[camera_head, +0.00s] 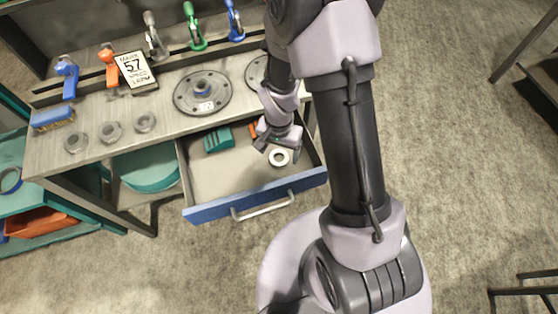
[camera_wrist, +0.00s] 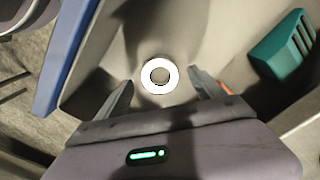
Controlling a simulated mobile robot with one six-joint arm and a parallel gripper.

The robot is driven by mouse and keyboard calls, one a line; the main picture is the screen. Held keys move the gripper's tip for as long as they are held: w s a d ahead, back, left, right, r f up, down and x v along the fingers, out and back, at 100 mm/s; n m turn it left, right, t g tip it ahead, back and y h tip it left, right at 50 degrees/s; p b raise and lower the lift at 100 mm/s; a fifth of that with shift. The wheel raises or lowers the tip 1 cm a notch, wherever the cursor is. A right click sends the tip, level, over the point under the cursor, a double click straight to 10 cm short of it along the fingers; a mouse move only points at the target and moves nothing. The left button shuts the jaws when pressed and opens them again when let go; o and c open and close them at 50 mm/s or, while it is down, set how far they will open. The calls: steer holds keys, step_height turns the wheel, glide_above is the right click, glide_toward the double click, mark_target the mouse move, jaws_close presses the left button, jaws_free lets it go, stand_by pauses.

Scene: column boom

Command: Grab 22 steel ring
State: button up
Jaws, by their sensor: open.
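A pale, bright steel ring (camera_head: 279,157) lies flat in the open drawer, toward its right front in the head view. Any number on it is too small to read. In the wrist view the ring (camera_wrist: 159,76) appears just beyond and between my fingertips. My gripper (camera_head: 277,143) is open above the drawer, close to the ring. In the wrist view the two fingers of my gripper (camera_wrist: 160,88) are spread on either side of the ring, with nothing held between them.
A teal block (camera_head: 218,139) and an orange piece (camera_head: 253,130) lie inside. Several grey rings (camera_head: 110,132) and a round plate (camera_head: 203,92) sit on the bench. The drawer walls stand close around my gripper.

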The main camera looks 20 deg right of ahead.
steer(key=shift+f, duration=0.95)
steer(key=shift+r, duration=0.15)
jaws_close()
